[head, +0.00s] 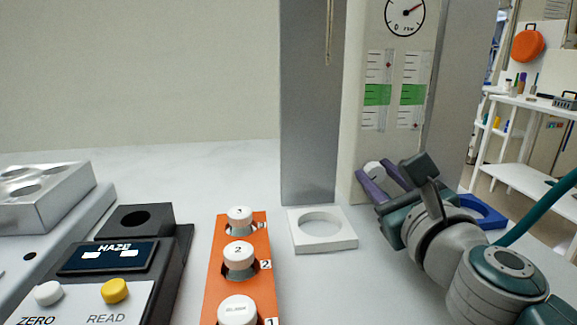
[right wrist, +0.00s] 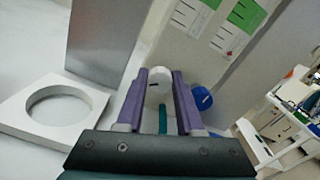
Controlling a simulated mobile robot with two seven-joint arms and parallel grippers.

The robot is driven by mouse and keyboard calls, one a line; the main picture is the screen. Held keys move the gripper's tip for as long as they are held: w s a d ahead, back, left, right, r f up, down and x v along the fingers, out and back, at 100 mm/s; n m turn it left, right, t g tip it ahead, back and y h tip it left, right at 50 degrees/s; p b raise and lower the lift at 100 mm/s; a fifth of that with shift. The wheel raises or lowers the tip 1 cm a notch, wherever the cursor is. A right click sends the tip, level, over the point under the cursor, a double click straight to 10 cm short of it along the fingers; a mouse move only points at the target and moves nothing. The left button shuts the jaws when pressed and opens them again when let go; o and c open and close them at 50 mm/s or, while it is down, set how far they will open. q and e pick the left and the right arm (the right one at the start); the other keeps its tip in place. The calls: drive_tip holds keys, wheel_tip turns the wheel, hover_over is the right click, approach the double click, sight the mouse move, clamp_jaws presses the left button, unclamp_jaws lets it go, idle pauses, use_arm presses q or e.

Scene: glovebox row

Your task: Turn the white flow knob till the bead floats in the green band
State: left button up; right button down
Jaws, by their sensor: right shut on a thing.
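The white flow knob (head: 374,168) sits low on the front of the pale flow panel (head: 352,100). My right gripper (head: 382,180) reaches it from the lower right, its purple fingers shut on the knob. In the right wrist view the knob (right wrist: 160,78) shows between the fingertips. Above it are two scales, each with a green band: the left band (head: 377,95) and the right band (head: 412,95). A small red bead (head: 388,65) shows on the left scale, above its band. Another small red mark (head: 416,125) is below the right band. My left gripper is out of view.
A blue knob (right wrist: 202,98) is close to the right finger. A white ring holder (head: 310,244) and a blue ring (head: 484,212) stand on the bench. An orange rack (head: 238,275) with white-capped vials and a haze meter (head: 106,257) are at the left. A round gauge (head: 405,14) is above.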

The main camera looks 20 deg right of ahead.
drive_tip(key=n+p, duration=0.1)
drive_tip(key=n, duration=0.5)
drive_tip(key=n+p, duration=0.1)
drive_tip(key=n, duration=0.4)
drive_tip(key=shift+a, duration=0.1)
drive_tip(key=shift+n, duration=0.4)
drive_tip(key=c, duration=0.5)
unclamp_jaws()
drive_tip(key=shift+c, duration=0.2)
drive_tip(key=shift+f, duration=0.1)
drive_tip(key=shift+s+p, duration=0.1)
drive_tip(key=shift+p, duration=0.2)
drive_tip(key=v, duration=0.9)
drive_tip(key=shift+s, duration=0.4)
